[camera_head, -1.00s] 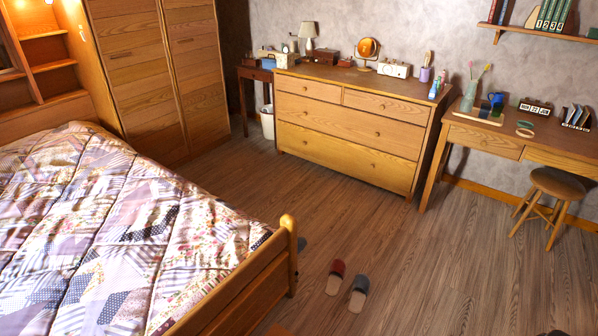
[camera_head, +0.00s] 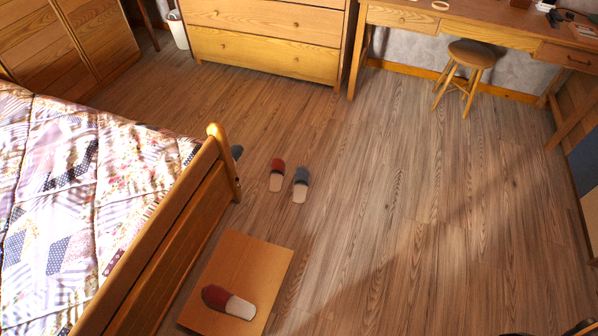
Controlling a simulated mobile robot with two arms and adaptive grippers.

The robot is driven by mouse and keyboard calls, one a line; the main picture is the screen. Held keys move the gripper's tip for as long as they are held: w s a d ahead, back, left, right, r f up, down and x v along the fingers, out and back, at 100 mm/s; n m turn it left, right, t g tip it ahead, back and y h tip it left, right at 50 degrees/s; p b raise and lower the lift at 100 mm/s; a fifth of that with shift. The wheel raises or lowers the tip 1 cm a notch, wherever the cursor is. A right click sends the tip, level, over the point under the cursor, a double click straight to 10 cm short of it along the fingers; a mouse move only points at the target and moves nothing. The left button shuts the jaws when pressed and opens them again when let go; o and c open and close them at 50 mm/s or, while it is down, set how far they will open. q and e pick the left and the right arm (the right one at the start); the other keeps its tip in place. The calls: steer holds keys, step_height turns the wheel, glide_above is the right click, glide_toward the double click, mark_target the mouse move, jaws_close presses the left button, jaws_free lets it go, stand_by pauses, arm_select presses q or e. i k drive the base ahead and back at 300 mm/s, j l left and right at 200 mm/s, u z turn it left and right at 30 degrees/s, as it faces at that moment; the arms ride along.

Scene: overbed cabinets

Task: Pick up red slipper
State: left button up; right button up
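One red slipper (camera_head: 277,174) lies on the wood floor near the foot of the bed, its red toe toward the dresser. A grey-blue slipper (camera_head: 300,184) lies close beside it on the right. A second red slipper (camera_head: 228,301) lies on a flat wooden board (camera_head: 254,253) near the bottom of the view, its red toe pointing left and its pale sole to the right. Neither of my grippers can be made out in the head view.
The bed (camera_head: 75,200) with its wooden footboard (camera_head: 170,230) fills the left side. Another dark slipper (camera_head: 237,152) is partly hidden by the bed post. The dresser (camera_head: 265,35), stool (camera_head: 465,70) and desk (camera_head: 480,25) stand at the back. Floor right of the slippers is clear.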

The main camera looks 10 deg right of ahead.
mark_target(278, 166)
steer(key=i+l, duration=0.15)
steer(key=l, duration=0.2)
steer(key=i+l+u, duration=0.15)
steer(key=l, duration=0.2)
steer(key=i+l, duration=0.1)
steer(key=l, duration=0.25)
steer(key=i+l+u, duration=0.15)
steer(key=l, duration=0.2)
steer(key=i+l, duration=0.1)
steer(key=l, duration=0.25)
steer(key=i+l+u, duration=0.1)
steer(key=l, duration=0.3)
